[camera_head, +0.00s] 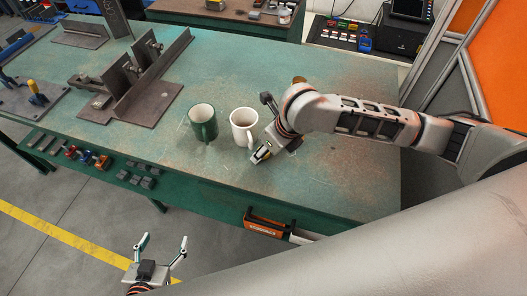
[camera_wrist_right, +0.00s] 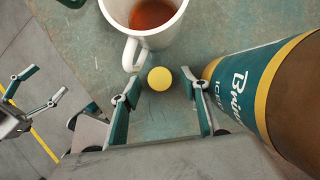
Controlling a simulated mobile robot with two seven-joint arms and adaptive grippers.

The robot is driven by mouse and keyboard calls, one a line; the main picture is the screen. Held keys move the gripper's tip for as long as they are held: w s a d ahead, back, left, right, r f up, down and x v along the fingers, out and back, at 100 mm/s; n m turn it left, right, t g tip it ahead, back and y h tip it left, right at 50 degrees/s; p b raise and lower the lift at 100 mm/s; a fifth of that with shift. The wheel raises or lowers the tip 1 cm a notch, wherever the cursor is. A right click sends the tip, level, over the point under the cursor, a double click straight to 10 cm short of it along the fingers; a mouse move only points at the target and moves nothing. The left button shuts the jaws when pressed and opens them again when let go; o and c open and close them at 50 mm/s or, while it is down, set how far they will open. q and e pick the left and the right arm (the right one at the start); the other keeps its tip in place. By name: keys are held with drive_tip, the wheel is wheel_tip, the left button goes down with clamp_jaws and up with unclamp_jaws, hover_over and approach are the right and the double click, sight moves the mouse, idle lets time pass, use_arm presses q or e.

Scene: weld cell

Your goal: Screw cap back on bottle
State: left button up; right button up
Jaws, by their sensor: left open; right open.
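A round yellow cap (camera_wrist_right: 159,78) lies on the table between the fingertips of my right gripper (camera_wrist_right: 160,84) in the right wrist view; the gripper is open and does not hold it. In the head view the right gripper (camera_head: 262,153) points down just in front of the white mug. A brown bottle (camera_wrist_right: 262,88) with a teal and yellow label is close beside its right finger in the wrist view, partly cut off. In the head view my arm hides most of the bottle; a small brown bit (camera_head: 299,79) shows behind it. My left gripper (camera_head: 164,242) is open and empty, off the table's front edge.
A white mug (camera_head: 243,126) with brown liquid stands right beside the cap; its handle is near my right gripper's left finger. A green mug (camera_head: 203,124) stands left of it. Steel fixtures (camera_head: 140,85) occupy the table's left. The green table (camera_head: 215,75) is clear behind the mugs.

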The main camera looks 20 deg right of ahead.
drive_tip(key=c, duration=0.8)
drive_tip(key=shift+o, duration=0.2)
drive_tip(key=shift+r, duration=0.1)
wheel_tip(320, 180, up, 20)
drive_tip(key=p, duration=0.4)
